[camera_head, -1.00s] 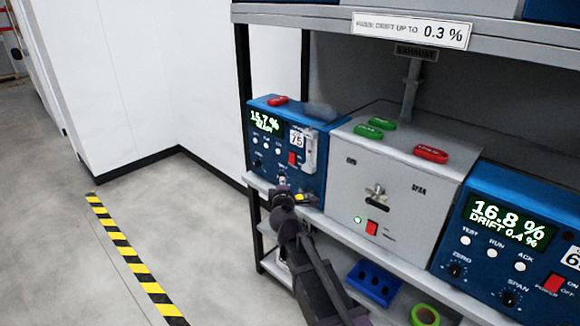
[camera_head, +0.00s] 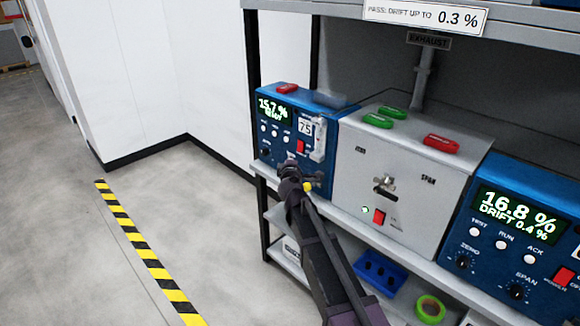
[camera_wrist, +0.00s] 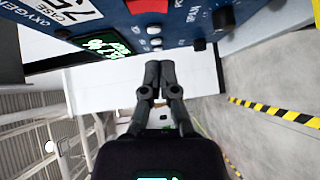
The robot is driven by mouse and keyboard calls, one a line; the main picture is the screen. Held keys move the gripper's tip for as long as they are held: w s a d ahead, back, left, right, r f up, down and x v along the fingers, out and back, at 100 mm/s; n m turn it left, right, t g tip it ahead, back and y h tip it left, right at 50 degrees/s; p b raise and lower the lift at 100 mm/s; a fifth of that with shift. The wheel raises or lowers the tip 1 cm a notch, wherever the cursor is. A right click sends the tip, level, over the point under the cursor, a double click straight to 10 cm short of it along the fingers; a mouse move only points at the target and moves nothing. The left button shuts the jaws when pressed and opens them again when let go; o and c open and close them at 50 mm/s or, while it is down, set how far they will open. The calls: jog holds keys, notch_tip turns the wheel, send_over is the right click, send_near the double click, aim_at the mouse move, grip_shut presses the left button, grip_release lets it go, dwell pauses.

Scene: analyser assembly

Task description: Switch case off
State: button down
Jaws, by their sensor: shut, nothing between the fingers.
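The grey case (camera_head: 347,175) stands on the middle shelf between two blue analysers, its front bearing a red switch (camera_head: 379,217) and a lit green lamp (camera_head: 365,210). The left analyser (camera_head: 323,187) reads 15.7 %, is labelled 75, and has a red switch (camera_head: 300,147). My gripper (camera_head: 292,166) is in front of the lower part of that analyser, left of the grey case. In the wrist view, my gripper (camera_wrist: 159,66) is shut and empty, and the analyser's panel (camera_wrist: 181,25) runs across the top. The grey case is not identifiable there. I cannot tell whether the fingers touch the panel.
The right analyser (camera_head: 560,205) reads 16.8 %, drift 0.4 %. Red and green tags lie on top of the case, with an exhaust pipe (camera_head: 421,84) behind. A blue rack (camera_head: 378,270) and a green roll (camera_head: 430,309) sit lower. Open floor lies left, with a striped line (camera_head: 140,246).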

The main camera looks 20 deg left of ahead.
jog(key=shift+w+d+f+b, duration=0.15)
jog(key=shift+w+f, duration=0.05)
jog(key=shift+w, duration=1.25)
jog(key=shift+w+d+f+b, duration=0.15)
jog(key=shift+w, duration=1.25)
jog(key=shift+w+d+f, duration=0.15)
jog(key=shift+w, duration=0.2)
jog(key=shift+s, duration=0.1)
jog(key=shift+s+f, duration=0.1)
jog(key=shift+s, duration=0.35)
jog(key=b, duration=0.2)
send_near(299, 150)
jog(key=s+f, duration=0.2)
jog(key=s, duration=0.4)
jog(key=shift+a, duration=0.3)
